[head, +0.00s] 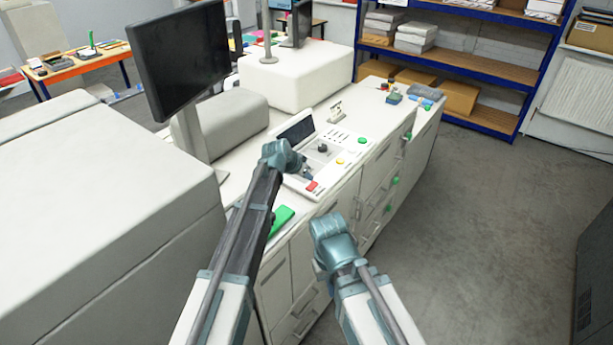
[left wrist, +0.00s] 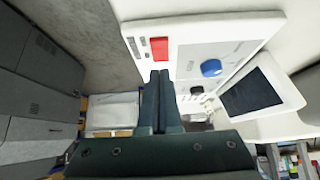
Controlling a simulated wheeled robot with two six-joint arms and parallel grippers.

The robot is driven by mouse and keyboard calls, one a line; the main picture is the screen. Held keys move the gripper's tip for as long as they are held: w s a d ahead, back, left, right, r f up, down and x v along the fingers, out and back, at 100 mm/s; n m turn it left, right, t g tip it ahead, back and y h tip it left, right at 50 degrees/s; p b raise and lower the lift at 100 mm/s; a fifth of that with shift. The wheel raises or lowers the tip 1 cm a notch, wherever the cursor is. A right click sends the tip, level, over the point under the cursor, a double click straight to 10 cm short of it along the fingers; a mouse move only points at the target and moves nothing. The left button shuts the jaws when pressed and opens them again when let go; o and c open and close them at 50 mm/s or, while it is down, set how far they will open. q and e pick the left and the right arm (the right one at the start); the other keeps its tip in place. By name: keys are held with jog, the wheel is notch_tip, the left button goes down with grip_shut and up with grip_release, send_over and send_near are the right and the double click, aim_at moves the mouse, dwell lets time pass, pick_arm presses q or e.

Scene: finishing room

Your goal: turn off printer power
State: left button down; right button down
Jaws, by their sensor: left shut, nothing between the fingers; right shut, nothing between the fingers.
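The printer's white control panel (head: 328,158) lies on top of the long white cabinet in the head view. A red rectangular switch (head: 312,186) sits at its near corner. The switch also shows in the left wrist view (left wrist: 159,49), just beyond my left fingertips. My left gripper (head: 305,174) is shut and empty over the panel's near end; its fingers (left wrist: 158,75) point towards the red switch. I cannot tell whether they touch it. My right gripper (head: 330,235) is shut and empty, in front of the cabinet and lower down.
A black monitor (head: 182,55) stands behind. A green item (head: 281,219) lies near my left arm. Open floor (head: 480,190) is at right.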

pick_arm(q)
jog(key=s+f+p+v, duration=0.1)
jog(key=p+v, duration=0.6)
jog(key=v, duration=0.4)
jog(key=shift+a+r, duration=0.15)
jog(key=shift+a, duration=0.3)
jog(key=s+f+n+g+y+b, duration=0.1)
jog(key=s+f+g+y+b, duration=0.2)
jog(key=s+f+b, duration=0.6)
jog(key=s+f+n+g+y+b, duration=0.2)
jog(key=s+f+b, duration=0.8)
jog(key=s, duration=1.2)
notch_tip(320, 180, down, 5)
jog(key=shift+a+r+g+y, duration=0.2)
jog(key=shift+a+g+y, duration=0.2)
jog(key=shift+g, duration=0.4)
jog(key=shift+s, duration=0.15)
